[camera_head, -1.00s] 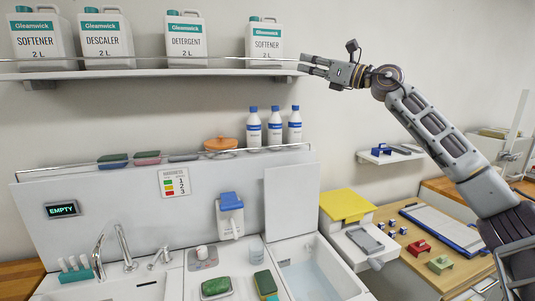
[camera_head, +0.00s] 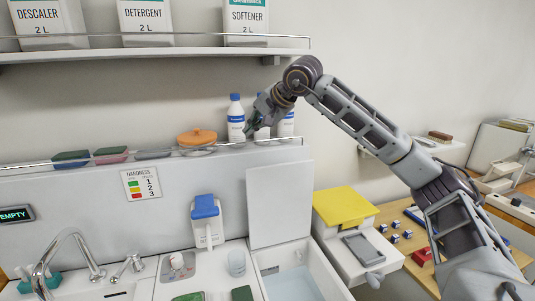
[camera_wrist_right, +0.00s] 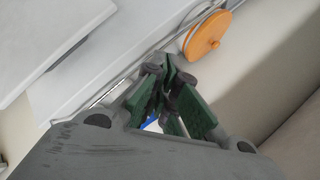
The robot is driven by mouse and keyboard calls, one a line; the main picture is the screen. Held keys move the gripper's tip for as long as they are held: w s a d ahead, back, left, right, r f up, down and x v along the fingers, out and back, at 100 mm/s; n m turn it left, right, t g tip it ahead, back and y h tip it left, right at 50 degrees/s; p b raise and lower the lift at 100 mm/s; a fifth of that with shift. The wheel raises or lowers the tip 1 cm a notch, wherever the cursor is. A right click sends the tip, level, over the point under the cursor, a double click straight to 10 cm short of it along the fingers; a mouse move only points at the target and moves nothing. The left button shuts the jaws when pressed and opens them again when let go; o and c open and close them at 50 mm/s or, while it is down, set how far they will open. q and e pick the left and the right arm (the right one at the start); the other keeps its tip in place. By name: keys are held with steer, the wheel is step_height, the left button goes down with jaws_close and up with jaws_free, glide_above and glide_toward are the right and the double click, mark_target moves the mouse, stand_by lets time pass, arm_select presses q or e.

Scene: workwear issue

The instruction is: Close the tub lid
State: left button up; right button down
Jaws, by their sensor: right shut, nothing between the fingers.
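The tub (camera_head: 312,262) is a white basin with clear water in it, at the right end of the sink counter. Its lid (camera_head: 280,205) is a flat white panel standing upright at the tub's back, so the tub is open. My right gripper (camera_head: 250,132) is above the lid's top edge, by the ledge rail, in front of the blue-capped bottles. Its green-padded fingers (camera_wrist_right: 165,78) are shut and empty in the wrist view. A white panel at that view's upper left may be the lid. My left gripper is not in view.
Blue-capped bottles (camera_head: 236,118) and an orange-lidded dish (camera_head: 197,138) stand on the railed ledge (camera_head: 30,163). A shelf with large jugs (camera_head: 145,22) hangs above. A yellow-topped box (camera_head: 344,203) stands right of the tub. A blue-topped jug (camera_head: 206,222) stands left of the lid.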

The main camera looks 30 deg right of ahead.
steer(key=s+d+f+n+g+h, duration=0.2)
steer(key=s+d+f+n+h, duration=0.1)
steer(key=d+n, duration=0.4)
steer(key=shift+s+f+n+g+h, duration=0.3)
steer(key=shift+s+n+h, duration=0.1)
steer(key=shift+n+h, duration=0.3)
steer(key=shift+f, duration=0.1)
steer(key=shift+p+x, duration=0.75)
steer(key=shift+x, duration=4.2)
